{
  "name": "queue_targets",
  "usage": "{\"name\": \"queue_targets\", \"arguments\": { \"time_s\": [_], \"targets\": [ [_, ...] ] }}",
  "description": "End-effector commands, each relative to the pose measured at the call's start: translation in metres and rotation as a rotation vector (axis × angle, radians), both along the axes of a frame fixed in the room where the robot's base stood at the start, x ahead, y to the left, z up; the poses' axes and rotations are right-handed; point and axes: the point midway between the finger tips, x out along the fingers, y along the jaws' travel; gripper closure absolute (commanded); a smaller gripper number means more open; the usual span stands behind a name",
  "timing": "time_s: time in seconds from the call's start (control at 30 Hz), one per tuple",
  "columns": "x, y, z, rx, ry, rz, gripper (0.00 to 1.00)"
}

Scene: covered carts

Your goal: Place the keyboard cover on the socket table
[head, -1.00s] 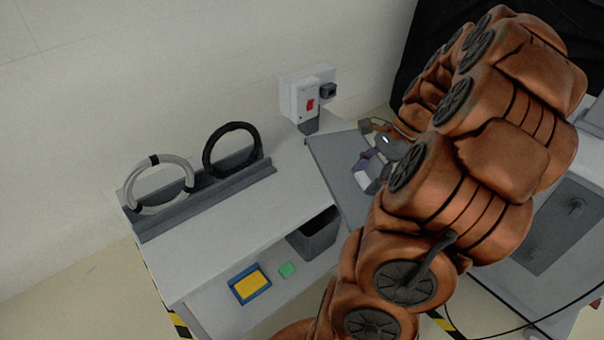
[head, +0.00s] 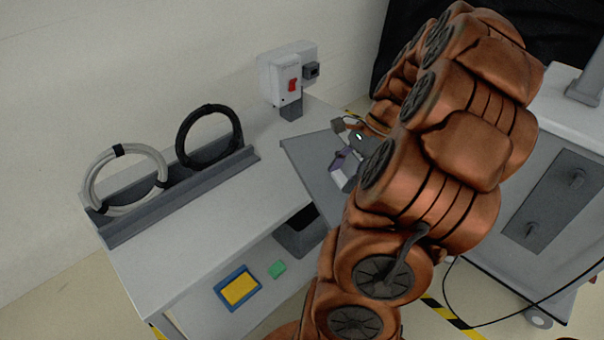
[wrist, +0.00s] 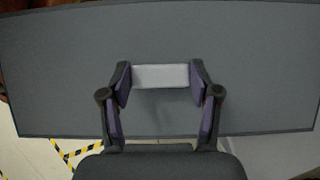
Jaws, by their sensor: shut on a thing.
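The keyboard cover is a flat dark grey panel (head: 312,160) with a pale bar handle (wrist: 160,76). My gripper (wrist: 161,82) is shut on that handle, with one finger at each end. In the head view my gripper (head: 342,168) is partly hidden by my arm, which also hides much of the cover. The socket table is white (head: 215,212), with a socket box (head: 286,78) at its back. The cover's left part overlaps the table's right end in the picture. I cannot tell the gap between them.
A grey rack (head: 180,190) on the table holds a pale ring (head: 92,190) and a black ring (head: 181,140). The lower shelf bears a blue-and-yellow tray (head: 238,288), a green block (head: 277,269) and a dark bin (head: 300,237). Another cart (head: 565,130) stands at right.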

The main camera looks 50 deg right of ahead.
Motion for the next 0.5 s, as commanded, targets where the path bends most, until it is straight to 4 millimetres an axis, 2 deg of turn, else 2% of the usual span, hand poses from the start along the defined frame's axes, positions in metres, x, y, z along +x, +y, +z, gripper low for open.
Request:
{"name": "queue_targets", "arguments": {
  "time_s": [0.17,0.5],
  "targets": [
    [0.022,-0.004,-0.001,0.0,-0.001,0.003,0.66],
    [0.087,-0.018,-0.008,0.0,0.001,0.003,0.66]
  ]
}}
